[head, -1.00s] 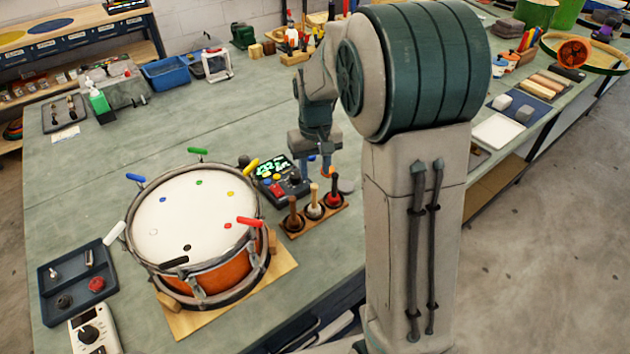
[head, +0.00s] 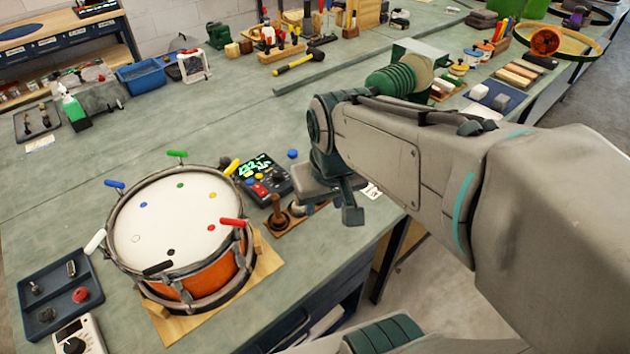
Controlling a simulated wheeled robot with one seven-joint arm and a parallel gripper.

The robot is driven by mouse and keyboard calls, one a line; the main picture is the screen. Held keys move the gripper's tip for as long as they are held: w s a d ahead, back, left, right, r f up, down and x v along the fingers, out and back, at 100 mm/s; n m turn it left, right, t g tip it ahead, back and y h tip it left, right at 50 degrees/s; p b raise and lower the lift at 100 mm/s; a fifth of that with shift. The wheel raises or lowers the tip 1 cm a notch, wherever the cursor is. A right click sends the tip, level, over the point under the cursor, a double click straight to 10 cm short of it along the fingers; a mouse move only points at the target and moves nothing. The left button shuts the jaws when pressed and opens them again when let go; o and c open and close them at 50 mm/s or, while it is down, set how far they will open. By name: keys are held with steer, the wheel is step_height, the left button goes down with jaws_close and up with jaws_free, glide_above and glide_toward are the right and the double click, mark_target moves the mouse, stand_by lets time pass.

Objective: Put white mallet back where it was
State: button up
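The mallet stand (head: 279,232) is a small wooden block on the bench, right of the drum. A brown mallet (head: 277,211) stands upright at its left end. A dark ring of a further holder shows beside it. I cannot make out the white mallet; the right part of the stand is covered by my gripper. My gripper (head: 332,205) is over or in front of the stand's right end, pointing down. One dark finger shows clearly; the gap between the fingers and anything in it cannot be made out.
The drum (head: 176,230) with coloured tuning handles sits on a wooden board to the left. A controller with a green display (head: 262,177) and a blue knob (head: 292,154) lie behind the stand. A yellow-handled hammer (head: 297,63) lies farther back. The bench's middle is clear.

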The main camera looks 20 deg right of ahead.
steer(key=s, duration=0.3)
steer(key=shift+f, duration=0.25)
steer(key=shift+c, duration=0.6)
stand_by(1.7)
